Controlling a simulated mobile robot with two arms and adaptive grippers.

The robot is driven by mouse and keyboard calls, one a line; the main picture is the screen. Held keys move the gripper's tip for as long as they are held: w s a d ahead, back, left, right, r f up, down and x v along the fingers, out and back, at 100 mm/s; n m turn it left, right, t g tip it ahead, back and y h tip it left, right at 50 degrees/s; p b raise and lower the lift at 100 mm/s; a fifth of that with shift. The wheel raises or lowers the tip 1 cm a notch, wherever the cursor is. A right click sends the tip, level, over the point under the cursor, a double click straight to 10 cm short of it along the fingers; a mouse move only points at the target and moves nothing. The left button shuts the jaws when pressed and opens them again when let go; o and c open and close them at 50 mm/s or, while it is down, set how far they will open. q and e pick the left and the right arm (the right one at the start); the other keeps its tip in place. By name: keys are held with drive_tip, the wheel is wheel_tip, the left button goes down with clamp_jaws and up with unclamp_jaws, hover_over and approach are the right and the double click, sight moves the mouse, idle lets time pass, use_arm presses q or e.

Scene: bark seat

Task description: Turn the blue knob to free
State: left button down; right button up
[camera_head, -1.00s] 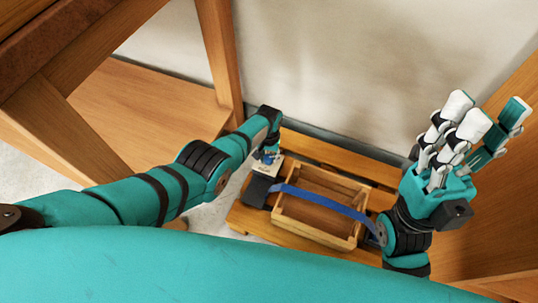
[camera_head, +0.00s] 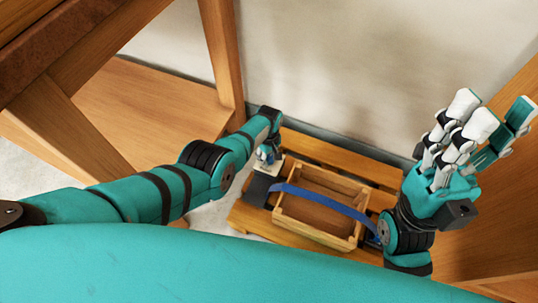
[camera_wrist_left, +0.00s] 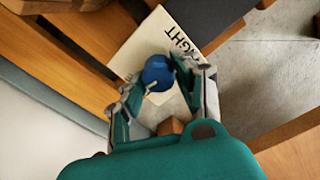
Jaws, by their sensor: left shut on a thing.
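The blue knob (camera_wrist_left: 158,72) sits on a pale plate (camera_wrist_left: 140,48) with dark lettering, of which "IGHT" is readable in the left wrist view. My left gripper (camera_wrist_left: 160,84) is shut on the knob, with one finger on each side of it. In the head view my left gripper (camera_head: 267,154) is over the plate (camera_head: 271,166) at the left end of a wooden crate, and the knob is mostly hidden. My right gripper (camera_head: 488,122) is open and empty, raised at the right.
A blue strap (camera_head: 325,199) runs across the wooden crate (camera_head: 290,226) from a dark block (camera_head: 259,189). The crate rests on a slatted wooden seat (camera_head: 345,156) by a pale wall (camera_head: 340,70). A wooden frame (camera_head: 219,60) stands left, close to my left arm.

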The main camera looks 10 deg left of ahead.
sight(269, 156)
use_arm(q)
drive_tip(key=shift+n, duration=0.8)
drive_tip(key=c, duration=1)
unclamp_jaws()
drive_tip(key=shift+o, duration=0.2)
wheel_tip(269, 156, up, 12)
